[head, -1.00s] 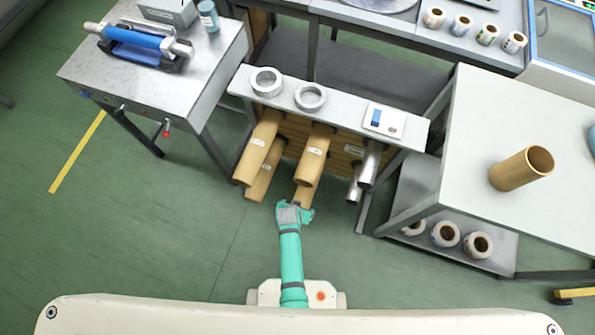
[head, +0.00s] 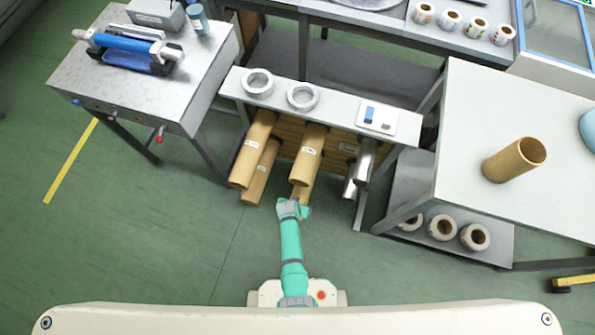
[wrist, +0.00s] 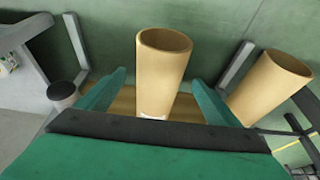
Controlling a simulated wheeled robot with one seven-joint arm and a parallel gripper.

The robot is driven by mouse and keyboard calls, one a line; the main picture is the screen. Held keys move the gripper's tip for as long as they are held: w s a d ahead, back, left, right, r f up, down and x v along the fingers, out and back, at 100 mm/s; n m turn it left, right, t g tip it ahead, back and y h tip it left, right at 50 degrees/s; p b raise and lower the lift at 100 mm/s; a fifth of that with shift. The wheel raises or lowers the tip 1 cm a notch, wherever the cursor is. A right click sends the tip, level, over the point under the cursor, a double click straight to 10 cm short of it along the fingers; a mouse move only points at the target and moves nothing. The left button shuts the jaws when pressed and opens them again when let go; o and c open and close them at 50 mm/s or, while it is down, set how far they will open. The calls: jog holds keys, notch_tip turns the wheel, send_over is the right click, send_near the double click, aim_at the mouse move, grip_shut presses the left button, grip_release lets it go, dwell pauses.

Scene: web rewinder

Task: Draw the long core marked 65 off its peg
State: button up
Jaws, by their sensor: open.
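Long tan cores stick out of the rack on pegs: an upper left core (head: 253,150), a lower left core (head: 261,172), an upper middle core (head: 308,155) and a lower middle core (head: 303,192). Their white labels are too small to read, so I cannot tell which is marked 65. My gripper (head: 293,208) is at the near end of the middle cores. In the wrist view my gripper (wrist: 160,95) is open, its green fingers on either side of a tan core (wrist: 160,75), not visibly gripping it. Another tan core (wrist: 268,88) stands to the right there.
Shorter metal cores (head: 364,163) hang at the right of the rack. The rack's top shelf (head: 335,108) carries two grey rings. A left bench (head: 85,85) and a right table (head: 480,120) flank it. The green floor in front is clear.

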jog(key=shift+x, duration=2.65)
jog(key=shift+c, duration=0.6)
jog(key=shift+d, duration=0.1)
jog(key=c, duration=1.3)
jog(key=shift+r, duration=0.1)
